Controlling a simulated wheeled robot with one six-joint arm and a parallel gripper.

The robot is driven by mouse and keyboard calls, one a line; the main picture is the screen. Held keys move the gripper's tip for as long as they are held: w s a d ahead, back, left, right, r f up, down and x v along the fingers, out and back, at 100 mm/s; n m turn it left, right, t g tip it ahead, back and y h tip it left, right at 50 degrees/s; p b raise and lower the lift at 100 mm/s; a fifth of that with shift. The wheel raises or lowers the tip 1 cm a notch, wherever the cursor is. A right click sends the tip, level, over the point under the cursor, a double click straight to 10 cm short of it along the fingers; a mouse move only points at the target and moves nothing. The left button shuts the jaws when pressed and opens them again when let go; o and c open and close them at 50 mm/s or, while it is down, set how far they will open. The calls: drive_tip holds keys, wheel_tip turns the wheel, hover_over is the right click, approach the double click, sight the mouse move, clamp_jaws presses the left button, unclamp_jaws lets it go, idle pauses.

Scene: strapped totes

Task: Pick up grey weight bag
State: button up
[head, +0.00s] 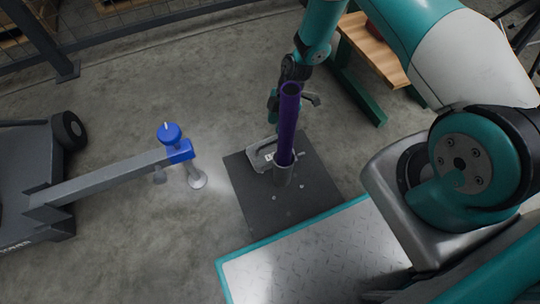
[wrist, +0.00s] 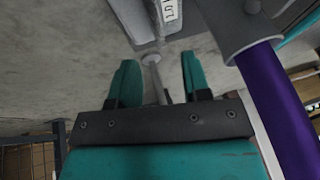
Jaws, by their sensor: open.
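The grey weight bag (head: 259,158) lies on a dark mat (head: 250,196) on the floor, beside the foot of an upright purple tube (head: 289,115). In the wrist view, a grey body with a white label, which looks like the bag (wrist: 141,22), shows at the top edge, partly cut off. My gripper (head: 291,101) is above the bag, near the tube's upper part, and partly hidden by it in the head view. In the wrist view, the teal fingers of my gripper (wrist: 158,78) are apart, with no object held. The bag is beyond the fingertips.
The purple tube stands in a grey socket (head: 283,175), close to my gripper on the right in the wrist view (wrist: 275,95). A grey bar with a blue knob (head: 170,134) reaches in from the left. A wooden bench (head: 375,50) stands behind right.

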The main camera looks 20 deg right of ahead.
sight(271, 142)
drive_tip(key=b+x, duration=0.1)
drive_tip(key=x, duration=0.3)
drive_tip(key=b+x, duration=0.4)
drive_tip(key=x, duration=0.1)
drive_tip(key=shift+w, duration=0.15)
drive_tip(key=shift+r, duration=0.1)
clamp_jaws()
drive_tip(key=shift+r, duration=0.1)
idle(1.0)
